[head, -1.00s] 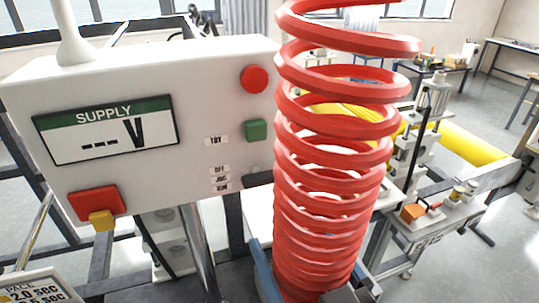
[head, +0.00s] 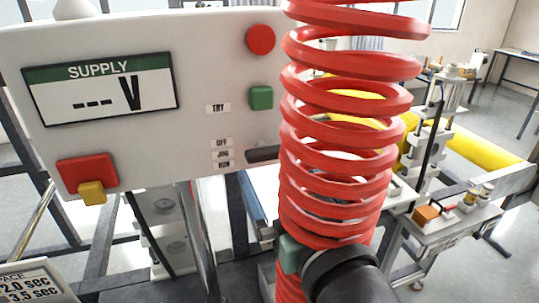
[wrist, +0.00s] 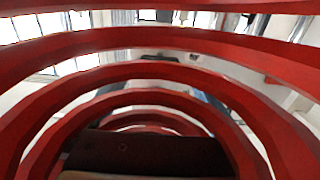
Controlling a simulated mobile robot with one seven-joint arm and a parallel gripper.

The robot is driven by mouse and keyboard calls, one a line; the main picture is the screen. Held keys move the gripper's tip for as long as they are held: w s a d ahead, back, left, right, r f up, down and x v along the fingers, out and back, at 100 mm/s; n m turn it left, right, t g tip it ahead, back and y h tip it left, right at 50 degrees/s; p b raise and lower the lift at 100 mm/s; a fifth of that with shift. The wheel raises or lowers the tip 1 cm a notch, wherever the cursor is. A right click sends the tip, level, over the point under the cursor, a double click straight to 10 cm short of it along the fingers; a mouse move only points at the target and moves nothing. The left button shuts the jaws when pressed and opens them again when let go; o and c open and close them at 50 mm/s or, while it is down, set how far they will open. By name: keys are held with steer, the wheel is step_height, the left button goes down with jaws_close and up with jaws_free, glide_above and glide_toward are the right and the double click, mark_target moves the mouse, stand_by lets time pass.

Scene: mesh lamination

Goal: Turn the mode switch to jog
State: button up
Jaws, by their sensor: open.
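The mode switch (head: 263,154) is a dark lever low on the right side of the white control panel (head: 215,60). It points roughly sideways, beside small stacked labels (head: 222,153) reading OFF, JOG and a third that is hard to read. Its right end passes behind a red coil (head: 335,190), so I cannot tell its exact setting. My gripper (wrist: 140,150) shows only as a dark body low in the wrist view, seen through the coil's turns. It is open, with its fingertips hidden. I see nothing held and no contact with the switch.
The red coil stands in front of the panel's right edge. A red round button (head: 261,39), green button (head: 261,98) and TRY label (head: 217,108) are above the switch. A SUPPLY display (head: 100,90) is at left. A yellow roller (head: 480,155) lies behind at right.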

mark_target(269, 157)
steer(key=p+x, duration=0.1)
steer(key=x, duration=0.4)
steer(key=c, duration=1.2)
steer(key=shift+c, duration=0.2)
